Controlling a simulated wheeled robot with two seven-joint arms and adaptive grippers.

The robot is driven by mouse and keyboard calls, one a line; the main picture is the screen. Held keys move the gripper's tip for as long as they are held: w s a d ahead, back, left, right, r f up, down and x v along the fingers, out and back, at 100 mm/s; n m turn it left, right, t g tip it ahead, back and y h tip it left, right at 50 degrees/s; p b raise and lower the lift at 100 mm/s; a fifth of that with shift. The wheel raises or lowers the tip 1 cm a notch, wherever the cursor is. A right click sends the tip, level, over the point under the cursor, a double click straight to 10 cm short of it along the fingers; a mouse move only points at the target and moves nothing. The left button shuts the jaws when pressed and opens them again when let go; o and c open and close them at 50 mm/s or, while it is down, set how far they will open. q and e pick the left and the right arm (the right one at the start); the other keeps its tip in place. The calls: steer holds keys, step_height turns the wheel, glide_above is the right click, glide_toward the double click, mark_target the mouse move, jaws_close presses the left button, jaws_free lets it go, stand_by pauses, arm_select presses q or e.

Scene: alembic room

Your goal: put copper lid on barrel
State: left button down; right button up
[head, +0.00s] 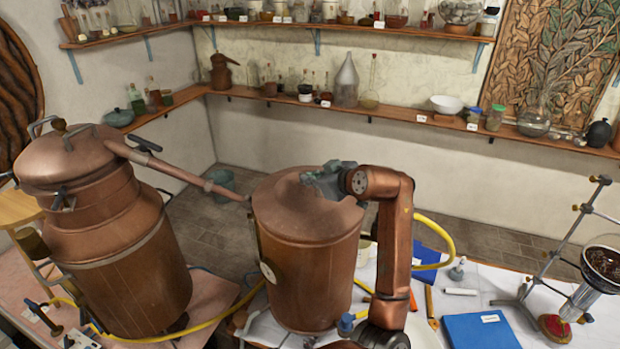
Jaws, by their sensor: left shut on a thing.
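The copper barrel (303,275) stands upright near the middle of the head view, with a yellow hose beside its base. The copper lid (283,205) covers the barrel's top, its rim roughly in line with the barrel's rim. I cannot tell whether it rests fully on the rim or sits slightly above it. My left gripper (322,183) is at the top of the lid, shut on it; the grip point is partly hidden by the gripper itself. My right gripper is not in view.
A large copper still (115,235) stands at left, its pipe (180,172) reaching toward the barrel's left side. A blue book (480,331) and a metal stand with a glass vessel (602,268) are at right. Shelves with bottles line the walls.

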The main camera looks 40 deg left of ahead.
arm_select(q)
steer(key=c, duration=2)
jaws_free()
steer(key=shift+o, duration=0.2)
steer(key=shift+f, duration=0.15)
steer(key=v, duration=1.2)
